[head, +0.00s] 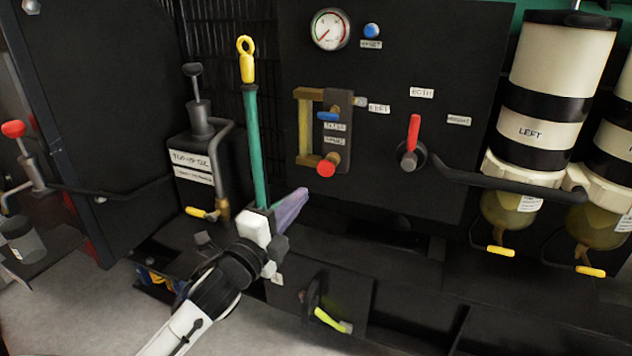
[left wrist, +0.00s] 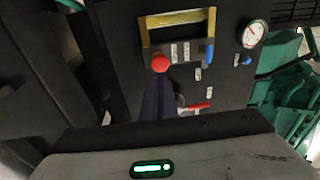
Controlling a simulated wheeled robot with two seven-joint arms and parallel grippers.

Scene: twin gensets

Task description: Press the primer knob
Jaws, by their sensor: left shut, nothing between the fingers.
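A red round knob (head: 326,168) sits on a brass stem at the foot of the sight-glass block on the dark panel. I take it for the primer knob; the labels beside it are too small to read surely. It also shows in the left wrist view (left wrist: 160,63). My left gripper (head: 302,193) is shut and empty, below and left of the knob in the head view. In the left wrist view its dark fingers (left wrist: 165,84) end close to the knob's lower edge; I cannot tell whether they touch. My right gripper is not in view.
A green bar with a yellow ring handle (head: 246,60) rises left of my gripper. A yellow-green handle (head: 332,320) is below. Filter canisters (head: 558,80) stand at right.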

